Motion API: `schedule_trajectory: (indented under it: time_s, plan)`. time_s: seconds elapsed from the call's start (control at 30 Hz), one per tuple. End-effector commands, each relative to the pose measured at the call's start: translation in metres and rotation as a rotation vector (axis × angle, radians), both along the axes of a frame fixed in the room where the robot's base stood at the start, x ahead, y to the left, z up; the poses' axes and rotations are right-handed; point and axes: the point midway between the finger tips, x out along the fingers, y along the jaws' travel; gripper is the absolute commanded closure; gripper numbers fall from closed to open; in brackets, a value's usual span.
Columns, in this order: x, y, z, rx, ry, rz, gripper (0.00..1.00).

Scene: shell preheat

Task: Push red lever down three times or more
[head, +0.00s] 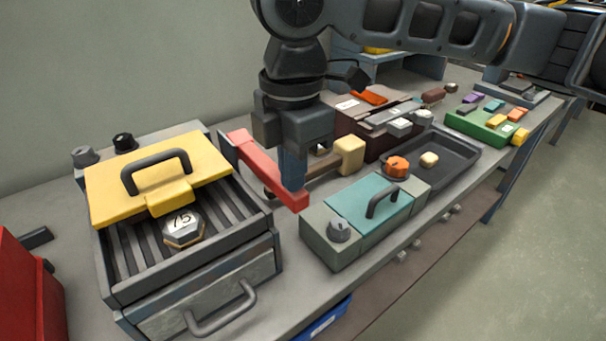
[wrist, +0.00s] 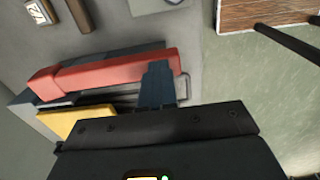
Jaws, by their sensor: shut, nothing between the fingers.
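The red lever (head: 262,170) is a long bar beside the right side of a grey grill-like box (head: 190,262). Its free end points to the lower right in the head view. My gripper (head: 291,184) points down with its blue fingers closed and empty, at the lever near that free end. In the wrist view the red lever (wrist: 95,75) runs across the picture, and my gripper's fingers (wrist: 158,68) overlap it near its right end. I cannot tell whether the fingertips touch it or how far it is pressed.
A yellow lid (head: 150,188) with a dark handle sits tilted on the box, above a hexagonal piece marked 75 (head: 183,226). A teal-topped box (head: 360,214) stands close right of the lever. A wooden mallet-like block (head: 349,152) lies behind my gripper. A dark tray (head: 440,150) is further right.

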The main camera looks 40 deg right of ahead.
Motion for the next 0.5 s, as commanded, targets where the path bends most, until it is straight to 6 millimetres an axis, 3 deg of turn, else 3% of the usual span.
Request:
schedule_trajectory:
  time_s: [0.2,0.5]
  plan:
    - [0.0,0.0,-0.021,0.002,-0.087,0.002,1.0]
    - [-0.001,0.0,-0.034,0.001,-0.181,0.0,1.0]
